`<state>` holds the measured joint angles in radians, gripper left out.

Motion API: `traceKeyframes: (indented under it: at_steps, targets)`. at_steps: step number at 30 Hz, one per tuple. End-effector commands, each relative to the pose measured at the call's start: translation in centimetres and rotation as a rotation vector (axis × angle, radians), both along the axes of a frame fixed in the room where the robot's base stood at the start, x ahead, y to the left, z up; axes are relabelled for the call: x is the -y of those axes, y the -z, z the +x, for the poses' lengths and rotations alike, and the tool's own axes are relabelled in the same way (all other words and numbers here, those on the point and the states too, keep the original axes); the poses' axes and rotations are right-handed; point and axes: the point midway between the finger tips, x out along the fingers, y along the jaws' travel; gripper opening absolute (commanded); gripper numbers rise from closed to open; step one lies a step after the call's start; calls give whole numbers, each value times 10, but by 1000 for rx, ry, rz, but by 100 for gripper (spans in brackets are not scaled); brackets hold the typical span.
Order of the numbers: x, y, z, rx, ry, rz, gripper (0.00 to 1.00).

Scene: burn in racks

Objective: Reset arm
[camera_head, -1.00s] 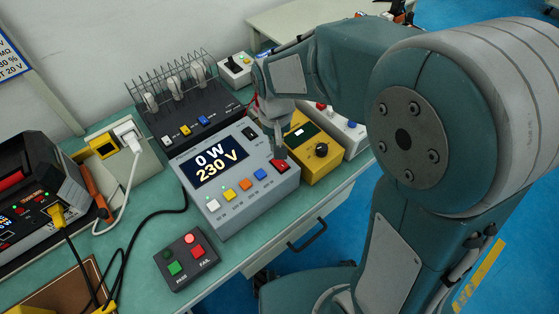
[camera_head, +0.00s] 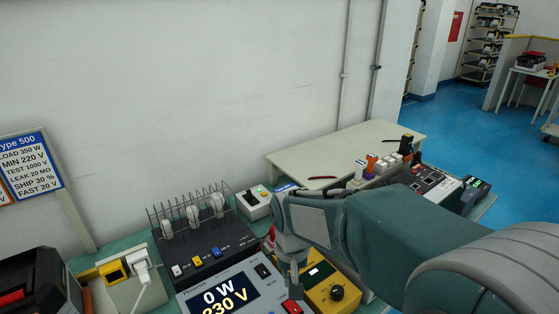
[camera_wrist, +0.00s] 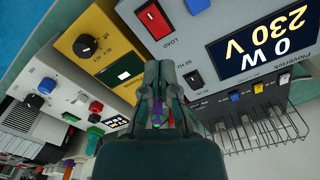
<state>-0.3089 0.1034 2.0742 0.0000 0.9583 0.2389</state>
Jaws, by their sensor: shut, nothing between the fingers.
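My gripper (camera_head: 293,282) hangs at the end of my arm over the right part of the grey power meter (camera_head: 240,268), close to its red load switch (camera_head: 291,306). In the wrist view my gripper (camera_wrist: 160,66) has its dark fingers together with nothing between them. The meter's display (camera_wrist: 263,45) reads 0 W and 230 V, upside down there. The red load switch also shows in the wrist view (camera_wrist: 154,20). I cannot tell whether the fingertips touch the meter.
A yellow tester with a black knob (camera_head: 337,292) stands right beside the meter. A black unit with a wire rack (camera_head: 205,244) stands behind. A pale table (camera_head: 345,152) with red-handled tools is farther back. Blue floor (camera_head: 480,118) lies open at the right.

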Motion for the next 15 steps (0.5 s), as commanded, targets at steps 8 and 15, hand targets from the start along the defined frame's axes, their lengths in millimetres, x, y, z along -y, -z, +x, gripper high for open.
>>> traceKeyframes:
  at_steps: [8, 15]
  targets:
    - [43, -51, -33, 138, 24, 33, 0]
    - [80, -84, -76, 280, 44, 42, 0]
